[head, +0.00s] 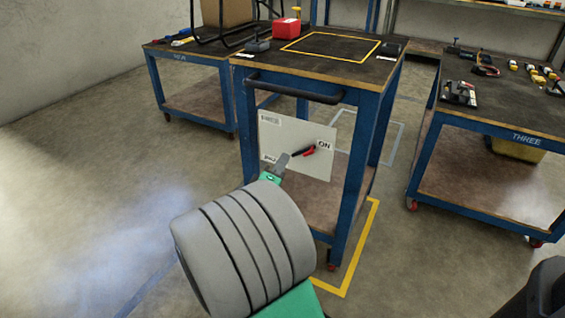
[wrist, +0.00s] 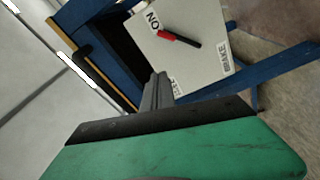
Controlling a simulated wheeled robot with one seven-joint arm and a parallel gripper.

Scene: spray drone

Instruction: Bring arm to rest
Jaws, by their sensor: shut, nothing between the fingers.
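My arm reaches forward in the head view, and my gripper (head: 284,160) shows at its far end in front of a blue cart. The gripper also shows in the wrist view (wrist: 158,85), where its fingers are together with nothing between them. A white panel (head: 297,146) with "ON" printed on it and a red and black switch handle (head: 305,150) is on the cart's front. In the wrist view the panel (wrist: 180,50) and the handle (wrist: 179,38) lie beyond the fingers. The fingertips appear apart from the handle.
The cart (head: 250,130) has a dark top with a yellow outline and a red box (head: 285,28). Another table (head: 190,55) stands at the back left. The floor at the left (head: 80,180) is clear.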

